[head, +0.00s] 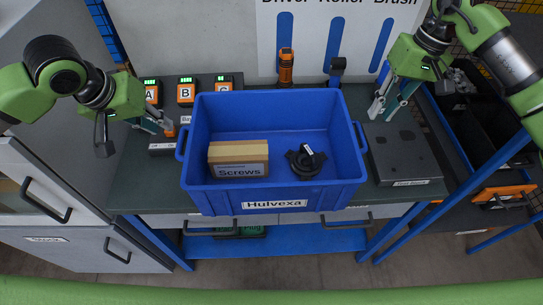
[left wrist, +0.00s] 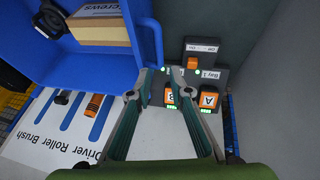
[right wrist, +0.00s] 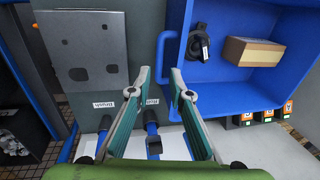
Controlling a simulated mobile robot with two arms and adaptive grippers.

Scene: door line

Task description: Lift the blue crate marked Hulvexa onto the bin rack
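The blue crate marked Hulvexa (head: 275,205) sits upright on the dark workbench (head: 145,195), holding a Screws carton (head: 238,160) and a black ring-shaped part (head: 305,161). My left gripper (head: 168,122) is open beside the crate's left handle (head: 182,143); in the left wrist view its spread fingers (left wrist: 158,72) point toward that handle (left wrist: 153,38). My right gripper (head: 377,108) is open beside the right handle (head: 359,137); in the right wrist view the handle (right wrist: 162,55) shows between its fingertips (right wrist: 159,72). I cannot tell whether either touches. A blue-framed rack with dark bins (head: 480,115), possibly the bin rack, stands at right.
Battery units A (head: 152,93), B (head: 186,91) and C (head: 223,88) stand behind the crate at left. A grey flat box (head: 402,155) lies close to its right. Hand tools (head: 286,68) stand behind, and a grey cabinet (head: 60,240) is at left.

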